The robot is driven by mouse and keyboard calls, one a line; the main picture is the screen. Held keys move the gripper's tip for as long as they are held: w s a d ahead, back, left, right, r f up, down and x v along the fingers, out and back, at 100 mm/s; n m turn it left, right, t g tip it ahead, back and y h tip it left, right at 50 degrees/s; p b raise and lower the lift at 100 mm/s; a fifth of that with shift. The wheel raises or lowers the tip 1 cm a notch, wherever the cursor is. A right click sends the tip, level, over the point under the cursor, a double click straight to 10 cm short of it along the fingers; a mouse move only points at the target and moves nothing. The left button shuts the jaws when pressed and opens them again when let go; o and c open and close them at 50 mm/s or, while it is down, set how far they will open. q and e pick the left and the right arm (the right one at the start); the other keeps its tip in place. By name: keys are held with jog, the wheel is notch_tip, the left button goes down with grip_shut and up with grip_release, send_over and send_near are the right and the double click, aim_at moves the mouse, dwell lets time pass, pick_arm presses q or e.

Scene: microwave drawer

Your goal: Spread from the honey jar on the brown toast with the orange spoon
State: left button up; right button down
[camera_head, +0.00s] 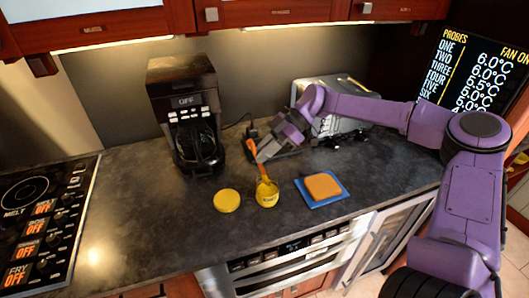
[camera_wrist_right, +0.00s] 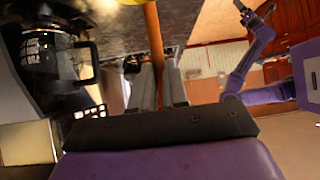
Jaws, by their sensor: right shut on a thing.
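The yellow honey jar (camera_head: 267,198) stands on the dark counter, and part of a yellow thing (camera_wrist_right: 133,9) shows at the top of the wrist view. The orange spoon (camera_head: 262,170) stands tilted with its lower end at the jar's mouth; how deep it reaches is hidden. My right gripper (camera_head: 257,152) is shut on the spoon's upper part, above the jar. The spoon (camera_wrist_right: 154,45) runs between the fingers in the wrist view. The orange-brown toast (camera_head: 323,186) lies on a blue square plate (camera_head: 337,200) right of the jar. A purple arm in the wrist view seems to be my left; its gripper is unclear.
A round yellow lid (camera_head: 227,201) lies left of the jar. A black coffee maker (camera_head: 182,88) stands behind left, and a silver toaster (camera_head: 345,122) behind my right arm. A stovetop (camera_head: 38,215) is far left. The counter between stove and lid is clear.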

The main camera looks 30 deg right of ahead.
notch_tip(320, 180, up, 6)
jog(key=p, duration=0.4)
dwell(0.3)
jog(key=shift+f, duration=0.1)
dwell(0.3)
